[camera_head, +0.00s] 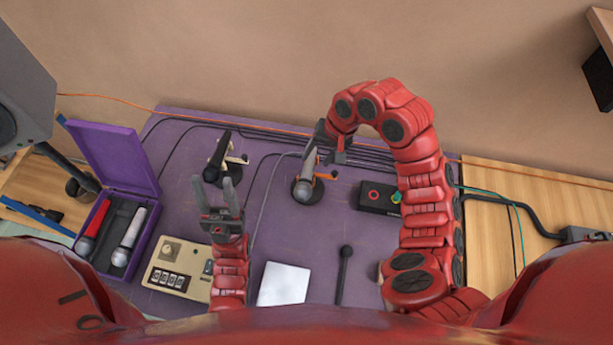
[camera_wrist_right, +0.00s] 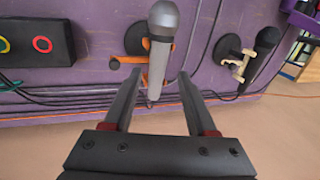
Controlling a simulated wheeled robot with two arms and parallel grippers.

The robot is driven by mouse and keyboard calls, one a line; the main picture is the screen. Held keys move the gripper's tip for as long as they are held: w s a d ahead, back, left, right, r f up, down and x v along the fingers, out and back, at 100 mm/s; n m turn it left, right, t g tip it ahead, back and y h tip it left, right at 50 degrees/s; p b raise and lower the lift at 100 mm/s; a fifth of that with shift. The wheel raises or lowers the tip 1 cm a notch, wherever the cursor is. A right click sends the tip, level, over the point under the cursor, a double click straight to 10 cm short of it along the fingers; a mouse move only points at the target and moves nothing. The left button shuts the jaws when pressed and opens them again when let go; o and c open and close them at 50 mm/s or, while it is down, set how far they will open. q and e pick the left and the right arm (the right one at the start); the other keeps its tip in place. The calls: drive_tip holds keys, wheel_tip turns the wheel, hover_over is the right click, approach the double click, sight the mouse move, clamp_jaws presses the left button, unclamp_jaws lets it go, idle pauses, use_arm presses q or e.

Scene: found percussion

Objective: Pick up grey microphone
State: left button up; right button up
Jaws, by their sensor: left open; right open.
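The grey microphone (camera_head: 308,172) rests in an orange holder on a dark round stand (camera_head: 301,194) on the purple table. My left gripper (camera_head: 217,190) is open and empty, over the table left of the microphone.
A black microphone (camera_head: 216,160) on a beige holder stands left of it. A black box with buttons (camera_head: 379,197) is to the right. A purple case (camera_head: 113,226) holds a red and a silver microphone. Cables run along the table's back. A white sheet (camera_head: 284,284) lies in front.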

sight(309, 170)
drive_tip(key=x, duration=0.2)
drive_tip(key=shift+a+f, duration=0.15)
drive_tip(key=shift+f, duration=0.1)
drive_tip(key=p+x, duration=0.1)
drive_tip(key=x, duration=0.3)
drive_tip(key=shift+s+p, duration=0.15)
drive_tip(key=shift+p, duration=0.25)
drive_tip(key=shift+f, duration=0.65)
clamp_jaws()
